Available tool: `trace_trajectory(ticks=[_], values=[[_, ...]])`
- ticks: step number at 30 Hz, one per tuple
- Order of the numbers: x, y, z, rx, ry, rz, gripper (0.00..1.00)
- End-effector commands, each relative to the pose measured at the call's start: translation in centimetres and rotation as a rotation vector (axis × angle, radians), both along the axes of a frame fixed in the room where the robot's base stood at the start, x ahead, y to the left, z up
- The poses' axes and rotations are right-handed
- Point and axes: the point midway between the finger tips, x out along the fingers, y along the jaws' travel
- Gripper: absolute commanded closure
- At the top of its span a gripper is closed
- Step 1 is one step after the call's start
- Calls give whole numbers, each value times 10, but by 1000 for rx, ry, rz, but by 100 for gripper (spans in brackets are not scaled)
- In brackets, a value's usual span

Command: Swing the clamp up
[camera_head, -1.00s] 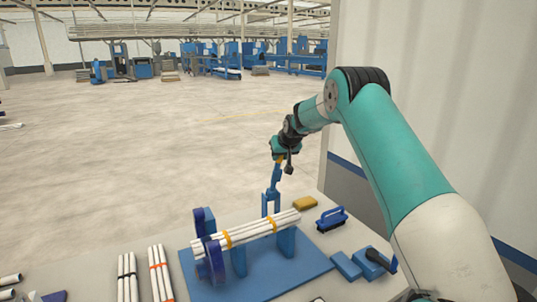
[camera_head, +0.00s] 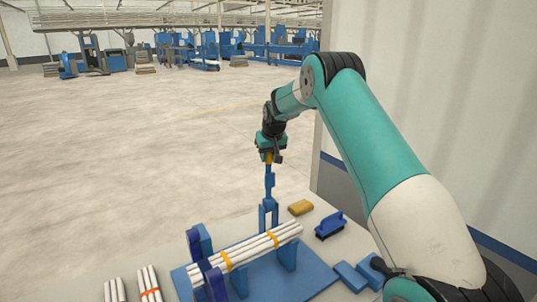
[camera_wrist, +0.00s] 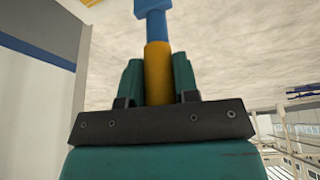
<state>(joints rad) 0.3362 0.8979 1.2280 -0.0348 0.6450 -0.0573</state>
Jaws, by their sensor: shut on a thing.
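The clamp (camera_head: 269,188) is a blue lever with an orange handle (camera_head: 268,158). It stands nearly upright above its blue forked post at the back of the fixture (camera_head: 314,270). My gripper (camera_head: 268,156) is shut on the orange handle at the clamp's top. In the wrist view the handle (camera_wrist: 158,75) sits between the two teal fingers, with the blue lever (camera_wrist: 153,25) beyond it. A bundle of white pipes (camera_head: 250,250) with orange bands lies across the fixture's blue supports, below the clamp and apart from it.
A yellow sponge-like block (camera_head: 300,207) and a blue brush (camera_head: 330,226) lie on the table right of the clamp. Blue blocks (camera_head: 350,276) lie at the front right. Banded pipe bundles (camera_head: 149,285) lie at the front left. A pale wall (camera_head: 430,90) stands to the right.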

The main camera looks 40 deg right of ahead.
Motion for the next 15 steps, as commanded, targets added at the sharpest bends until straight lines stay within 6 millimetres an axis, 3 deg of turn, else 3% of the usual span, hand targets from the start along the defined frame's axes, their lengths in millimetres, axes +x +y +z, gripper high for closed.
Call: trace_trajectory(ticks=[3, 4, 6, 15], values=[[2, -2, 1, -6, -11, -2, 100], [2, -1, 1, -5, -11, -2, 65], [2, -1, 0, -5, -10, -1, 48], [1, -1, 1, -3, -8, 0, 46]])
